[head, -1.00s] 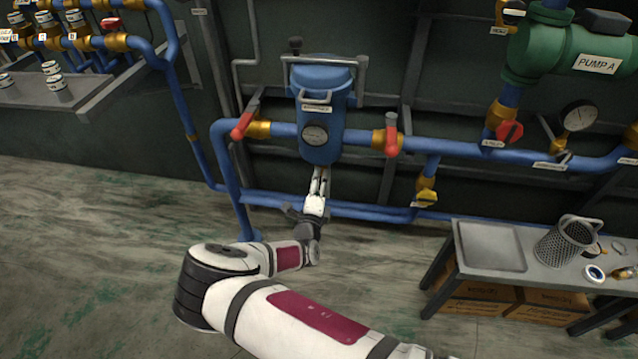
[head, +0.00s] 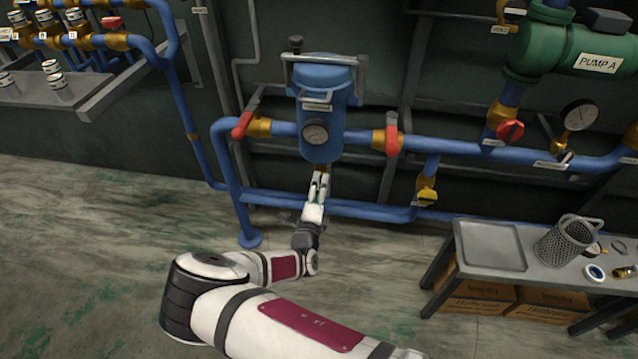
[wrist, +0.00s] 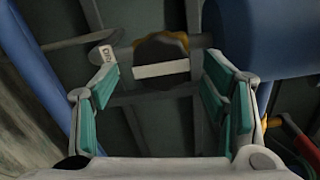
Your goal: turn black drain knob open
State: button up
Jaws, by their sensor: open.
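The black drain knob (wrist: 161,62) shows in the wrist view as a dark round knob with a white bar across it and brass behind it. It lies ahead of my gripper (wrist: 162,82), between the two teal-padded fingers, with gaps on both sides. In the head view my gripper (head: 319,183) points up just under the blue filter housing (head: 322,115). A bit of brass (head: 321,167) shows below the housing, above the fingertips; the knob itself cannot be made out there. My gripper is open and empty.
Red-handled valves (head: 243,125) and (head: 391,134) flank the housing on the blue pipe. A lower blue pipe (head: 370,211) runs behind my gripper. A bench (head: 490,245) stands at right.

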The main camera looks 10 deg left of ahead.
jog(key=s, duration=0.9)
jog(key=shift+a, duration=0.15)
